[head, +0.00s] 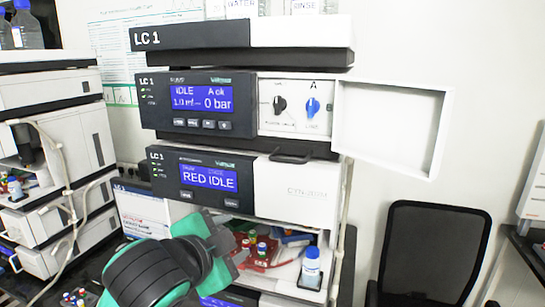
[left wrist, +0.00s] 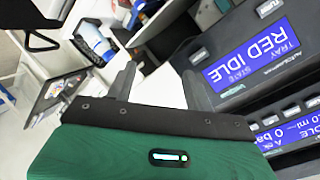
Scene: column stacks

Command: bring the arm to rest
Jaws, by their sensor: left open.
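My left gripper (head: 234,248), green and black, is in front of the lower part of the LC 1 stack (head: 300,190) in the head view. In the left wrist view its two grey fingers (left wrist: 158,78) stand apart with nothing held between them. The gripper is beside the open tray bay below the RED IDLE display (head: 209,178); I cannot tell whether it touches anything. It hides the left part of that bay. The RED IDLE display also shows in the left wrist view (left wrist: 253,52). My right gripper is not in view.
A red rack (head: 268,262) with coloured-cap vials and a blue-capped bottle (head: 311,267) are in the bay. A white door (head: 392,129) stands open to the right. A black chair (head: 430,250) is at right. Another instrument stack (head: 55,140) stands at left.

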